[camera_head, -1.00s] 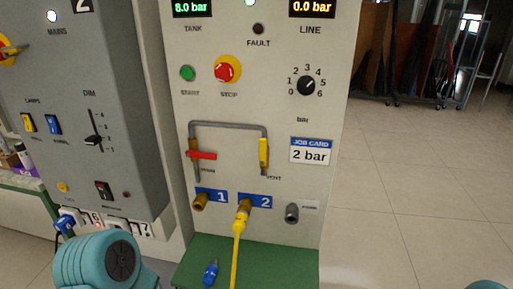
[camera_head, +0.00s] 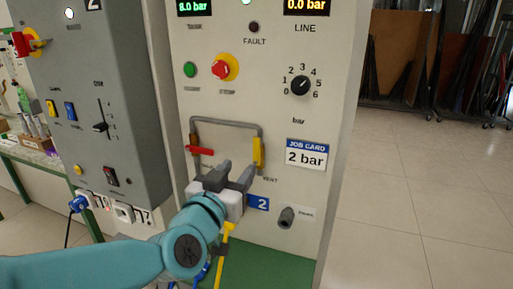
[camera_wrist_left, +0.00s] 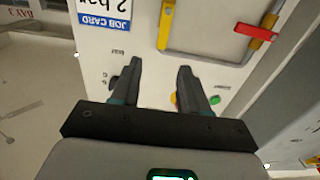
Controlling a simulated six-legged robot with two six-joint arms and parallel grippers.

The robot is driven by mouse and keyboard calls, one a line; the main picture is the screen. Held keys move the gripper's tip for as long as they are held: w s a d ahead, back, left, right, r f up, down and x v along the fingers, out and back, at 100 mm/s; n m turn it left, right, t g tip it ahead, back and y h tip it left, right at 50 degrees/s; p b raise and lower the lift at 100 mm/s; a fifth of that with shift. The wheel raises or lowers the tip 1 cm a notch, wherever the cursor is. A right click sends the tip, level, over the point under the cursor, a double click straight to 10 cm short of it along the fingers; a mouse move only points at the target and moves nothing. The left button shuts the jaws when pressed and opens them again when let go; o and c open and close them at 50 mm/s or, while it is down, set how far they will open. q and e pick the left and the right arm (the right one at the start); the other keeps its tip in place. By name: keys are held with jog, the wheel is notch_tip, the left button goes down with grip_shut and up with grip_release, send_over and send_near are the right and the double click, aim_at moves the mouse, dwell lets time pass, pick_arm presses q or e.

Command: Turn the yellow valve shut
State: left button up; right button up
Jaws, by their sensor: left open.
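The yellow valve (camera_head: 258,152) is a yellow lever on the right leg of a grey pipe loop, above the word VENT. Its lever stands upright, along the pipe. It also shows in the left wrist view (camera_wrist_left: 165,25), which is upside down. My left gripper (camera_head: 235,170) is open and empty in front of the panel, just below and left of the yellow lever, apart from it. In the left wrist view its two fingers (camera_wrist_left: 160,68) point toward the panel, with the lever beyond the fingertips. My right gripper is not in view.
A red lever (camera_head: 200,151) lies sideways on the pipe's left leg. A job card (camera_head: 306,154) reads 2 bar. The LINE display (camera_head: 306,6) reads 0.0 bar. A yellow hose (camera_head: 222,260) hangs below my gripper. A grey fitting (camera_head: 287,216) sticks out at right.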

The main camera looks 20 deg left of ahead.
aim_at(256, 145)
pick_arm(q)
jog(key=w+p, duration=0.1)
jog(key=w, duration=0.9)
jog(key=shift+w+f, duration=0.1)
jog(key=shift+w, duration=0.3)
jog(key=shift+w+a, duration=0.1)
jog(key=shift+w, duration=0.25)
grip_shut()
